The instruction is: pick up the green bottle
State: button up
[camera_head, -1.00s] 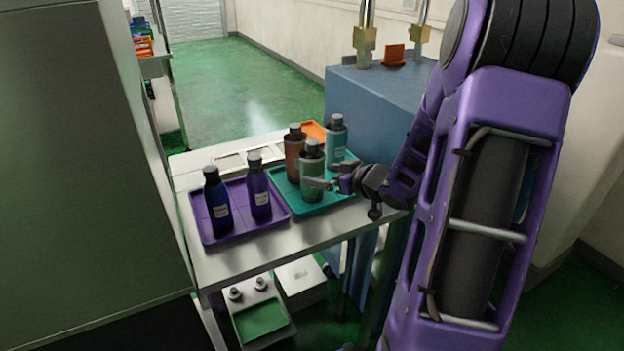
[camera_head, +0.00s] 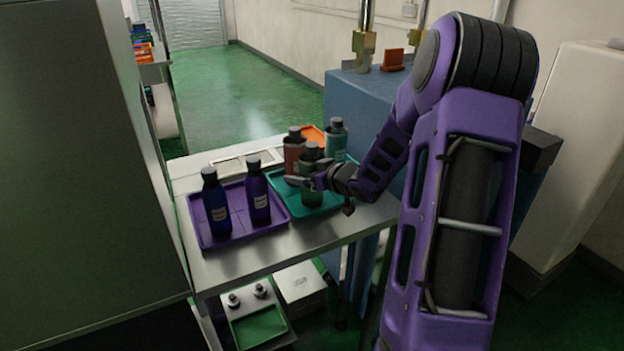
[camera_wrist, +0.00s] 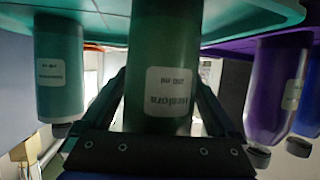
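The green bottle (camera_head: 312,197) stands upright on the teal tray (camera_head: 335,203), at its front left. My gripper (camera_head: 305,181) is at the bottle's upper body, with one finger crossing in front of it in the head view. In the wrist view, which looks inverted, the green bottle (camera_wrist: 162,60) with its white label fills the middle. My gripper's fingers (camera_wrist: 163,95) lie on either side of it, spread around it. Firm contact of the fingers with the bottle does not show.
A blue bottle (camera_head: 215,205) and a purple bottle (camera_head: 258,194) stand on the purple tray (camera_head: 240,232) to the left. A blue cabinet (camera_head: 350,100) is behind.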

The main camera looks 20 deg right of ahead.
grip_shut()
dwell(0.3)
